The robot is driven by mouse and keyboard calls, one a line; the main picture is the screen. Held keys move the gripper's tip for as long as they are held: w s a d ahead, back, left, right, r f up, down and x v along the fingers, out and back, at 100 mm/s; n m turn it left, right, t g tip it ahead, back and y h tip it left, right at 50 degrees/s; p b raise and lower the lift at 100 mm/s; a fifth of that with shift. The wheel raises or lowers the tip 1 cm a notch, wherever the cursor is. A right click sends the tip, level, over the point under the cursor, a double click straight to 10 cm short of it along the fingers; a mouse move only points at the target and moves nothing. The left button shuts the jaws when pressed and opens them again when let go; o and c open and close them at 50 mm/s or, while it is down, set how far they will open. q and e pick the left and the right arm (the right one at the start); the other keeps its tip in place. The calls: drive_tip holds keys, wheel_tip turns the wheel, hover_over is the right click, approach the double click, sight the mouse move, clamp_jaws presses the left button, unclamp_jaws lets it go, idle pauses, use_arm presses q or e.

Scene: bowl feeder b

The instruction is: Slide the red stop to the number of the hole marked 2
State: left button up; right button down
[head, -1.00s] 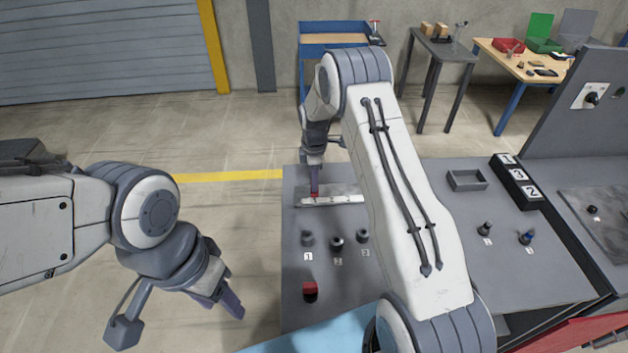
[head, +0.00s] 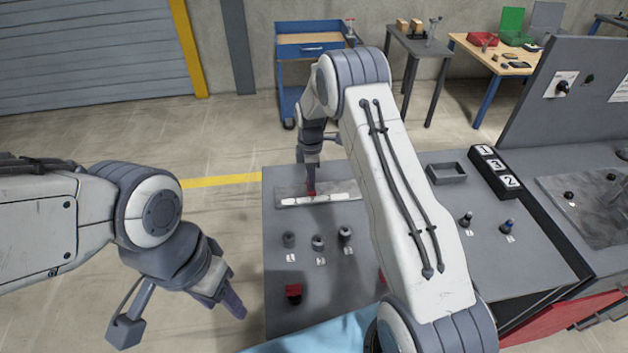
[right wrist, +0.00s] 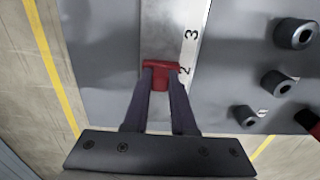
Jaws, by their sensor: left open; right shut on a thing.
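The red stop (head: 311,194) sits on a pale numbered rail (head: 340,197) near the far side of the grey table. My right gripper (right wrist: 162,80) is shut on the stop from above. In the right wrist view the red stop (right wrist: 161,70) is beside the 2 on the rail (right wrist: 172,25), with the 3 farther up. Three dark round sockets stand nearer on the table, labelled 1 (head: 289,240), 2 (head: 318,243) and 3 (head: 345,233). My left gripper (head: 238,308) is open and empty, left of the table.
A black block with number plates 1, 3, 2 (head: 495,172) and a grey tray (head: 447,173) lie on the right. Two small knobbed pegs (head: 466,219) stand nearer. My right arm hides the table's middle.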

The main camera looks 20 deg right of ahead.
drive_tip(key=shift+w+a+r, duration=0.1)
drive_tip(key=shift+a, duration=0.05)
drive_tip(key=c, duration=0.7)
unclamp_jaws()
wheel_tip(320, 180, up, 10)
drive_tip(key=b, duration=0.3)
drive_tip(key=shift+r, duration=0.2)
